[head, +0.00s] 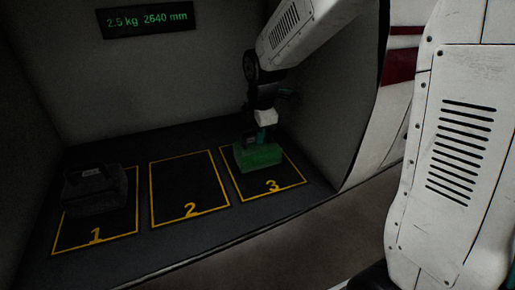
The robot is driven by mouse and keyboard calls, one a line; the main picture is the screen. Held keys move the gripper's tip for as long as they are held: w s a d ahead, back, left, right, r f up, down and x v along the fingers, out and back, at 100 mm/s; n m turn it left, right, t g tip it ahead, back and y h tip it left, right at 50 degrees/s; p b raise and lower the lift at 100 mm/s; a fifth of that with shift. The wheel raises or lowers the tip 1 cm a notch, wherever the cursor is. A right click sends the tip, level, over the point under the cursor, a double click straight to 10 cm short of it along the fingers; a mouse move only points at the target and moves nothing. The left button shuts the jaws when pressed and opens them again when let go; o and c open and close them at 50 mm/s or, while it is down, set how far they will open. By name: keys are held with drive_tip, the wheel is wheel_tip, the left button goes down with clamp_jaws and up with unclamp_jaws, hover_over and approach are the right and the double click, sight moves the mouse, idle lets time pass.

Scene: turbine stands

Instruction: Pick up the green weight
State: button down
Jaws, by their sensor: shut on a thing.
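The green weight (259,158) is a green block in the yellow-outlined square marked 3. It sits at the back of that square, on or just above the dark floor; I cannot tell which. My gripper (261,136) is directly above it, pointing down, and is shut on the weight's top part. The fingertips and the handle between them are dark and too small to make out clearly.
A dark weight (95,190) with a handle stands in square 1. Square 2 (189,187) is empty. A display (149,19) on the back wall reads "2.5 kg 2640 mm". Walls close the bay at left, back and right.

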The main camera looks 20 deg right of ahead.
drive_tip(key=shift+r, duration=0.15)
drive_tip(key=shift+r, duration=1.55)
drive_tip(key=shift+s+r, duration=0.15)
drive_tip(key=shift+r, duration=0.05)
drive_tip(key=s+a+r, duration=0.1)
drive_tip(key=s, duration=1.4)
drive_tip(key=shift+s+a+r, duration=0.15)
drive_tip(key=shift+s+a, duration=0.15)
drive_tip(key=c, duration=2.2)
unclamp_jaws()
drive_tip(key=shift+d, duration=0.1)
